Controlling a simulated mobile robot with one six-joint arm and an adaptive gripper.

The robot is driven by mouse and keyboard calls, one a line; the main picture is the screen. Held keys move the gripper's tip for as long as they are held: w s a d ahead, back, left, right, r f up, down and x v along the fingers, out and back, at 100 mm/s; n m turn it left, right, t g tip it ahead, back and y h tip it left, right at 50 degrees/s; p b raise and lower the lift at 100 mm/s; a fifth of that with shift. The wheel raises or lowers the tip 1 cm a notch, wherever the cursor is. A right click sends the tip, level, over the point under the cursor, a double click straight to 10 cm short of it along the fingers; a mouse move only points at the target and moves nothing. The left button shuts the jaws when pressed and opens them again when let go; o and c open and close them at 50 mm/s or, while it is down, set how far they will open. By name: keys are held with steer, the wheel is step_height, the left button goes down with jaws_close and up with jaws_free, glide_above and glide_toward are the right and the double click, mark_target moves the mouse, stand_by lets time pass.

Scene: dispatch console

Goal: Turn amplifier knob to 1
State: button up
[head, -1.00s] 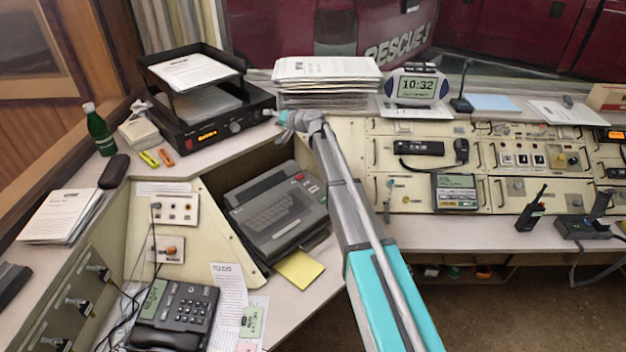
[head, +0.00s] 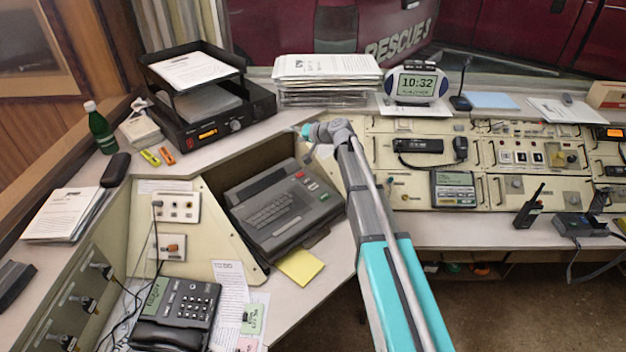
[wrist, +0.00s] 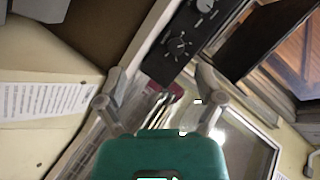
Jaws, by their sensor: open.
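The amplifier (head: 210,132) is a black box with an orange display, standing under the black paper tray at the back left. Its knob (head: 236,125) is on the front face, right of the display. In the wrist view the black panel shows a dark knob (wrist: 180,44) with pale marks around it and another round control (wrist: 205,6) beyond. I cannot read which mark the knob points to. My gripper (head: 308,131) is open and empty, right of the amplifier and apart from it. In the wrist view its fingers (wrist: 158,84) are spread, short of the panel.
A stack of papers (head: 327,92) stands behind my gripper. A grey typewriter-like machine (head: 278,210) sits below it in the console recess.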

steer(key=s+d+f+g+h, duration=0.1)
steer(key=s+d+f+h, duration=0.1)
steer(key=s, duration=0.5)
steer(key=s+d+f+n+g+h, duration=0.1)
steer(key=s+d+f+g, duration=0.1)
steer(key=s+d+f, duration=0.2)
steer(key=shift+s+f+g+h, duration=0.35)
steer(key=shift+s+f, duration=0.35)
steer(key=shift+s, duration=0.7)
steer(key=s+d+f+g+h, duration=0.2)
steer(key=s+d+h, duration=0.2)
steer(key=s+d, duration=0.3)
steer(key=s+d+f+m+g+h, duration=0.1)
steer(key=s+d, duration=0.6)
steer(key=s, duration=0.8)
step_height(320, 180, down, 2)
steer(key=g+h, duration=0.1)
steer(key=h, duration=0.1)
steer(key=shift+h, duration=0.35)
steer(key=shift+s+a, duration=0.1)
